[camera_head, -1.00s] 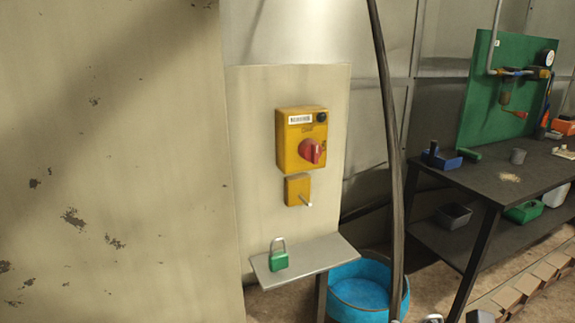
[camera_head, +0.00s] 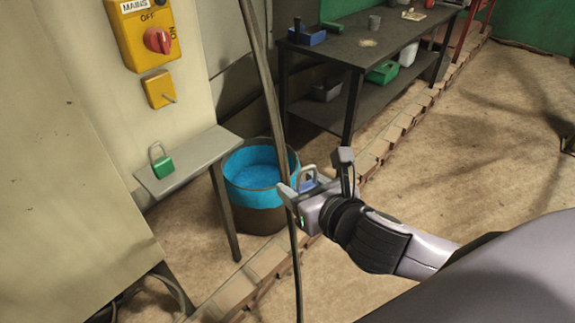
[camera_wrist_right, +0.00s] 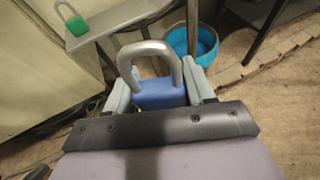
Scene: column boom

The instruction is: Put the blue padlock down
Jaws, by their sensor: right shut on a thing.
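The blue padlock (camera_wrist_right: 160,93) is between the fingers of my right gripper (camera_head: 303,192), its silver shackle pointing up. In the head view the blue padlock (camera_head: 309,184) is partly hidden by the gripper. My right gripper (camera_wrist_right: 160,95) is shut on it, held in the air right of the small grey shelf (camera_head: 205,150), apart from it. A green padlock (camera_head: 162,165) with a raised shackle stands on that shelf; it also shows in the right wrist view (camera_wrist_right: 76,26). My left gripper is in neither view.
A yellow mains switch box (camera_head: 143,30) with a red knob is above the shelf, with a small yellow box (camera_head: 158,89) below it. A blue-lined bin (camera_head: 258,190) stands beside the shelf. A dark workbench (camera_head: 372,42) stands behind.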

